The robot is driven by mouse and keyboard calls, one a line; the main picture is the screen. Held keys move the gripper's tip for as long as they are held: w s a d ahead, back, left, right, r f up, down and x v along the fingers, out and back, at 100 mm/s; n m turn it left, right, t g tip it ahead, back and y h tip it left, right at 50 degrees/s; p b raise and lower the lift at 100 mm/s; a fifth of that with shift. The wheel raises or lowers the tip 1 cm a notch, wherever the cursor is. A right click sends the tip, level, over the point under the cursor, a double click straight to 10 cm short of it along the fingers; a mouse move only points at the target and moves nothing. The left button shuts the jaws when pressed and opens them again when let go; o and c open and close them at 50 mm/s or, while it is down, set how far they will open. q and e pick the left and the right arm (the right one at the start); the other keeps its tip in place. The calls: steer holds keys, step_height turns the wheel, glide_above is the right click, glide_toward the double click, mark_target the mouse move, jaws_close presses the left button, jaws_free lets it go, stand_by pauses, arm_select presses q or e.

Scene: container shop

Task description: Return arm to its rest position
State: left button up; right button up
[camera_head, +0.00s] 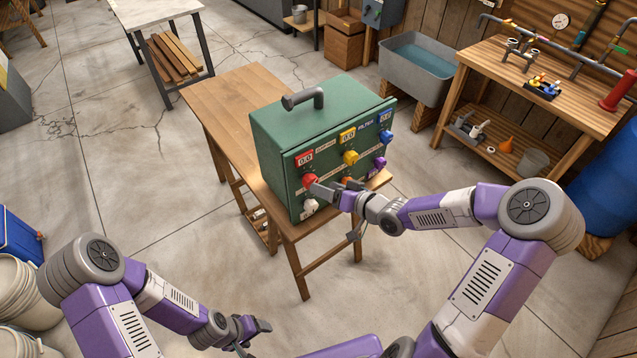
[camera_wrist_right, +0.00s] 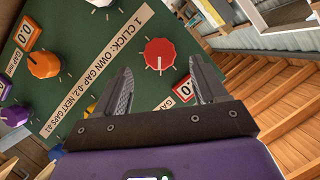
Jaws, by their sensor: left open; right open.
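The green control box (camera_head: 285,118) stands on a wooden table, its knob panel facing my right arm. My right gripper (camera_head: 325,189) is at the panel's lower left, close to the red knob (camera_head: 309,181). In the right wrist view, the two fingers of my right gripper (camera_wrist_right: 163,82) are spread apart with nothing between them. The red knob (camera_wrist_right: 160,53) shows just beyond the fingertips; I cannot tell whether they touch it. My left gripper (camera_head: 254,332) is open and empty, low in front, away from the box.
The wooden table (camera_head: 222,95) has bare top left of the box. A grey sink (camera_head: 416,67) and a workbench (camera_head: 560,95) stand behind at right. A blue barrel (camera_head: 605,180) is at far right. White buckets (camera_head: 22,290) stand at lower left. The floor between is clear.

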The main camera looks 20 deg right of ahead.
steer(key=shift+s+d+r, duration=0.2)
steer(key=shift+s+d, duration=0.15)
steer(key=shift+s, duration=0.25)
steer(key=s+a+f+m+g+b, duration=0.1)
steer(key=s+a+f+g, duration=0.25)
steer(key=f, duration=0.55)
steer(key=s+a+f+m+g+b, duration=0.1)
steer(key=s+a+f+g, duration=0.1)
steer(key=s+a+f, duration=0.45)
steer(key=s+f+g+h+b, duration=0.2)
steer(key=s+f+g, duration=0.4)
steer(key=s+f, duration=0.6)
steer(key=shift+s+f+h, duration=0.4)
steer(key=shift+f+h, duration=0.4)
steer(key=shift+f, duration=0.15)
